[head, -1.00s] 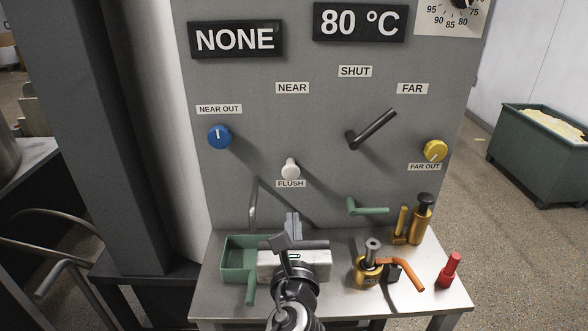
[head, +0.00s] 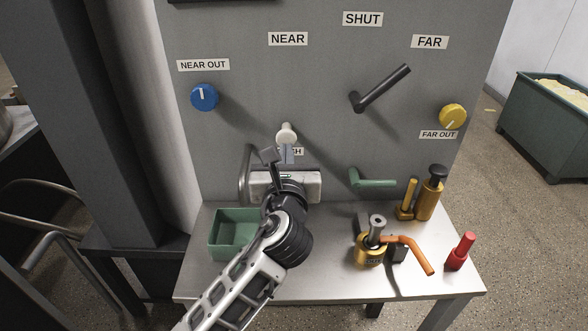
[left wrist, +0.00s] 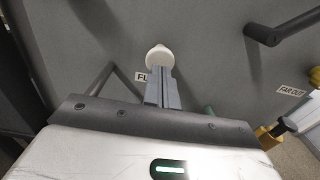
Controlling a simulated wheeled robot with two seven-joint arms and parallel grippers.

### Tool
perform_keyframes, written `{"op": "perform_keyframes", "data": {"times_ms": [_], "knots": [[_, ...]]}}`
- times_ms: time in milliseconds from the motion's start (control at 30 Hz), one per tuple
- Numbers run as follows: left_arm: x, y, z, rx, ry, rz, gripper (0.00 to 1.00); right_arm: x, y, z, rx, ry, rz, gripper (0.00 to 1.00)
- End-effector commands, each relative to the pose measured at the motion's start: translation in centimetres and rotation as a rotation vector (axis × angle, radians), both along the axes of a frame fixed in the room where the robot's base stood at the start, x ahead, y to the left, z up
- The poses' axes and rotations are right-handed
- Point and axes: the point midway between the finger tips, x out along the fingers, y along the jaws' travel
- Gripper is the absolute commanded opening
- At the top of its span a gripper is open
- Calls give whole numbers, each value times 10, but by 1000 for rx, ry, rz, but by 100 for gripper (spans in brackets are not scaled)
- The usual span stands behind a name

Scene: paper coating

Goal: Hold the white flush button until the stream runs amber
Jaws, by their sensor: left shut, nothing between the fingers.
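The white flush button (head: 287,133) sticks out of the grey panel, above its partly covered FLUSH label. My left gripper (head: 287,152) is shut and empty, with its fingertips just below the button in the head view. In the left wrist view the closed fingers (left wrist: 162,82) point at the white button (left wrist: 160,58), their tips overlapping its lower edge. I cannot tell whether they touch it. The metal spout (head: 246,172) comes down over the green tray (head: 232,233), partly behind my gripper. I see no stream. My right gripper is not in view.
On the panel are a blue knob (head: 205,97), a dark lever (head: 382,88) angled toward FAR, a yellow knob (head: 453,116) and a green handle (head: 373,182).

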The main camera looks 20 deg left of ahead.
Motion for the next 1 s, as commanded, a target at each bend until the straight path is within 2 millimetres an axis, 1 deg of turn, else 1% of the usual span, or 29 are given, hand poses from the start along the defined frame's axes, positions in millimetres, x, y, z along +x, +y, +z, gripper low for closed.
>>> {"op": "perform_keyframes", "data": {"times_ms": [33, 200, 567, 667, 767, 833, 900, 1000], "knots": [[2, 3, -2, 0, -3, 2, 0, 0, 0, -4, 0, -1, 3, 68], [6, 7, 0, 0, -1, 4, 0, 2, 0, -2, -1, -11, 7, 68], [7, 8, 1, 0, -1, 5, 0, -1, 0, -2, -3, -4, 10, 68], [11, 9, 3, 3, 1, 5, 0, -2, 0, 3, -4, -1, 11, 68], [20, 12, 6, 3, 1, 6, 0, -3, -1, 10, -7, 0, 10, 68], [24, 13, 4, 2, 1, 5, 0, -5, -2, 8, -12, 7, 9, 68], [25, 13, 1, 0, -1, 4, 0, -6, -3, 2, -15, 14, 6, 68], [25, 13, 2, 0, -3, 5, 0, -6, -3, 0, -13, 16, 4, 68]]}}
